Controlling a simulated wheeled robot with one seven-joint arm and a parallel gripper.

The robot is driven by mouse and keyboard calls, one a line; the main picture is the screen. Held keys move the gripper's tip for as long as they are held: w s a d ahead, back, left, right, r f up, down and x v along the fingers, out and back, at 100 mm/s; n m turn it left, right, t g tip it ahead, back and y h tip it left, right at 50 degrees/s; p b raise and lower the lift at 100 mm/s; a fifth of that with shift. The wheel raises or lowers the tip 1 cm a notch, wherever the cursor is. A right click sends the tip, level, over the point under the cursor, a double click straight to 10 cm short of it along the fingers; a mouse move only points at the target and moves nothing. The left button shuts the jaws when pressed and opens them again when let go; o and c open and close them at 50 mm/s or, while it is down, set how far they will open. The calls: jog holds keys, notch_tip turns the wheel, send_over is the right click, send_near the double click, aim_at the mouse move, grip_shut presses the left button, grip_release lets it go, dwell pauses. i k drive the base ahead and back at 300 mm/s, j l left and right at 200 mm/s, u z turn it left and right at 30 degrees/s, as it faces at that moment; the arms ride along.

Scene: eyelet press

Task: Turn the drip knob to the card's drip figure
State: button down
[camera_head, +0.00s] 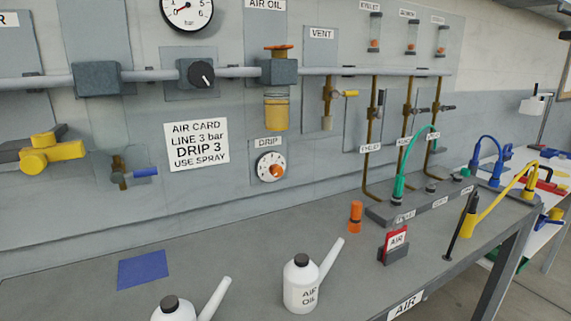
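The drip knob (278,171) is an orange knob at the centre of a round white dial (263,161) with dark marks, on the grey wall panel under a DRIP label (268,142). The dial's figures and the knob's setting are too small to read. The white air card (196,145) is on the panel to the left of the knob. It reads "AIR CARD, LINE 3 bar, DRIP 3, USE SPRAY". My gripper is not in view, and nothing touches the knob.
Above the knob hangs a yellowish oil bowl (276,112). A black knob (202,74) and a yellow valve (52,153) are further left. On the bench below stand a white AIR OIL can (300,286), another white can (172,309) and an orange cylinder (355,216). A blue pad (142,269) lies flat.

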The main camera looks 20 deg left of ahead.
aim_at(276, 170)
jog(key=u, duration=1.4)
